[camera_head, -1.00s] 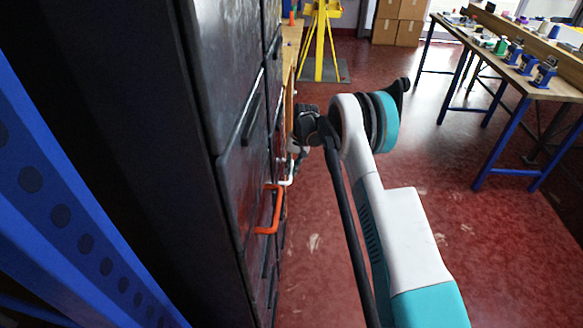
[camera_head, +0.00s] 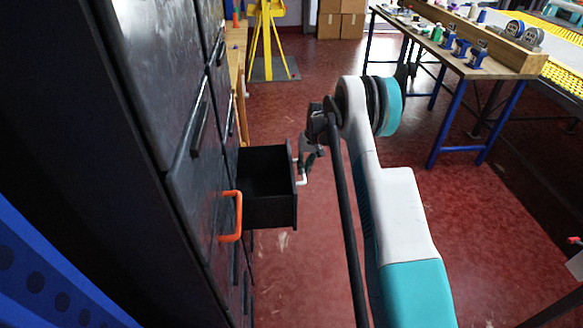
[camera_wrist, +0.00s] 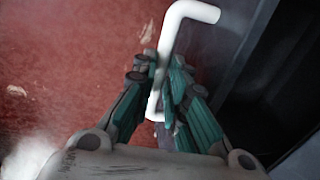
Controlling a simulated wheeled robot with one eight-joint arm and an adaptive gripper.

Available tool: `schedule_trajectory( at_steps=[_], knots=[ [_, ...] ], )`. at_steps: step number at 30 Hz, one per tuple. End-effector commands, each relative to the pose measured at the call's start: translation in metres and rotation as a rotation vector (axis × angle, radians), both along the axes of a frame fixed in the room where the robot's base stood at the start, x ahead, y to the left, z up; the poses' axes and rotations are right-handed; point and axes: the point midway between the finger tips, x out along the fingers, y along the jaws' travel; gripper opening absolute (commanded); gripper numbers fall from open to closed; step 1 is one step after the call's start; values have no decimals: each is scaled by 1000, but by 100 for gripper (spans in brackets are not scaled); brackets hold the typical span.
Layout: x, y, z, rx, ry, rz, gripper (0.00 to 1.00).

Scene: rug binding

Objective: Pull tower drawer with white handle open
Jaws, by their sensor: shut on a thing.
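The black tower drawer (camera_head: 266,212) stands pulled out from the dark tower (camera_head: 150,110), and its empty-looking inside shows from above. Its white handle (camera_head: 303,180) is on the drawer's front face. My gripper (camera_head: 311,158) is at that handle, on the floor side of the drawer front. In the wrist view the white handle (camera_wrist: 172,40) runs between the teal-padded fingers of my gripper (camera_wrist: 163,100), which are shut on it. The handle's bent end sticks out beyond the fingers. The drawer (camera_wrist: 265,60) shows dark at the right there.
An orange handle (camera_head: 238,216) sits on a closed drawer nearer the camera. A wooden bench (camera_head: 237,60) and a yellow stand (camera_head: 268,35) are behind. A blue-legged workbench (camera_head: 480,65) stands at the right. The red floor (camera_head: 300,270) between is clear.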

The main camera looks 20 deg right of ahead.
Motion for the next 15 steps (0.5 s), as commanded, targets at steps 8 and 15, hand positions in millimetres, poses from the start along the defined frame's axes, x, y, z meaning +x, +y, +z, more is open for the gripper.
schedule_trajectory(
  at_steps=[8, 15],
  knots=[
    [-2, -7, 0, 0, 1, 0, 0],
    [-2, -7, 0, 0, 1, 0, 22]
  ],
)
